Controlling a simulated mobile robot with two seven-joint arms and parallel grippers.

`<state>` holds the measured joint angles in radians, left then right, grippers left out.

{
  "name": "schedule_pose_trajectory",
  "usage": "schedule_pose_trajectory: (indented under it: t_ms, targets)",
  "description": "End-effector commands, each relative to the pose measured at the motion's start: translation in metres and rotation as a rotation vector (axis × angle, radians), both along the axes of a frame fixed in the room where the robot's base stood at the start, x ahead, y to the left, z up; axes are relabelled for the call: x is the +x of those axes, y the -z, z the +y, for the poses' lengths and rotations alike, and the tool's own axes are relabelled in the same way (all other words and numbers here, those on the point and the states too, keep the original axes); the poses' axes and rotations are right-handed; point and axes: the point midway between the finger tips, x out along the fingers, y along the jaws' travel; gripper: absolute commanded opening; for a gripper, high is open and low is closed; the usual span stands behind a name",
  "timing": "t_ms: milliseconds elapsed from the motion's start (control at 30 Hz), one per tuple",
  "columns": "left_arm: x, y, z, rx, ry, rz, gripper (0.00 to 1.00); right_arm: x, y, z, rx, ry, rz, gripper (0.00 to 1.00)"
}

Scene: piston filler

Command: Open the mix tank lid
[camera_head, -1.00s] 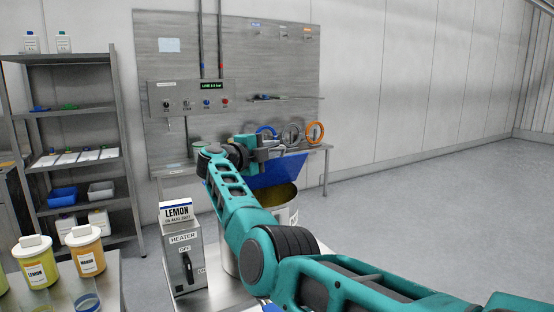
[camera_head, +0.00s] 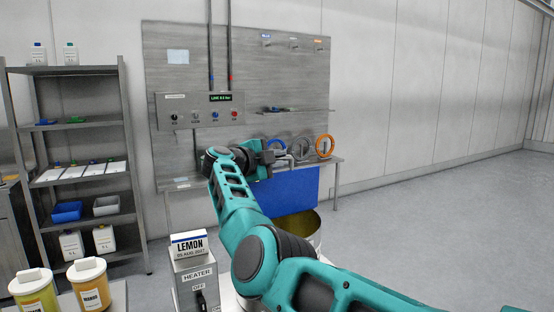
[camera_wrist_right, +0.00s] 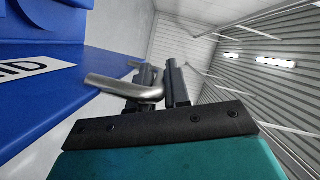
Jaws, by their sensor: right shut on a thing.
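The blue mix tank lid (camera_head: 292,192) stands raised, close to upright, at the back of the open steel mix tank (camera_head: 316,238). The tank's mouth shows below the lid, partly hidden by my right arm. My right gripper (camera_head: 278,154) is at the lid's top edge. In the right wrist view, my right gripper (camera_wrist_right: 163,82) is shut on the lid's bent metal handle (camera_wrist_right: 115,86). The blue lid (camera_wrist_right: 40,105) with part of a white label fills the left side there. My left gripper is not in view.
A heater box (camera_head: 197,285) with a LEMON sign (camera_head: 189,244) stands left of the tank. Lidded tubs (camera_head: 92,287) sit at the lower left. A steel shelf (camera_head: 78,127) and a wall panel (camera_head: 190,72) are behind. Open floor (camera_head: 450,220) lies at right.

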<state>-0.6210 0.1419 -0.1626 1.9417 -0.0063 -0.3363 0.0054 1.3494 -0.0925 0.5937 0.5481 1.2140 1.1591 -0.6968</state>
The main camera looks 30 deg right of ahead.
Motion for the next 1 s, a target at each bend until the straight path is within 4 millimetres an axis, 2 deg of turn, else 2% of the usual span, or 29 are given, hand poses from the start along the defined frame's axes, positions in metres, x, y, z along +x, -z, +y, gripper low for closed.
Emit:
schedule_pose_trajectory:
  t_ms: [300,333,533,833,1000]
  targets:
    - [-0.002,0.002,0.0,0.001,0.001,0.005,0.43,-0.001,0.002,0.0,0.002,0.003,0.006,0.0]
    - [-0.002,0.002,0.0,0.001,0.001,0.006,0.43,-0.001,0.002,0.0,0.002,0.003,0.006,0.18]
    - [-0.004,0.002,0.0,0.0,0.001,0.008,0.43,-0.001,0.002,0.0,0.001,0.001,0.005,0.37]
    - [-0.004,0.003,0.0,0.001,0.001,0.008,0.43,-0.001,0.001,0.002,0.001,0.0,0.002,0.38]
    - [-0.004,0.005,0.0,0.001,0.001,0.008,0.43,-0.004,0.0,0.02,0.001,-0.002,0.001,0.38]
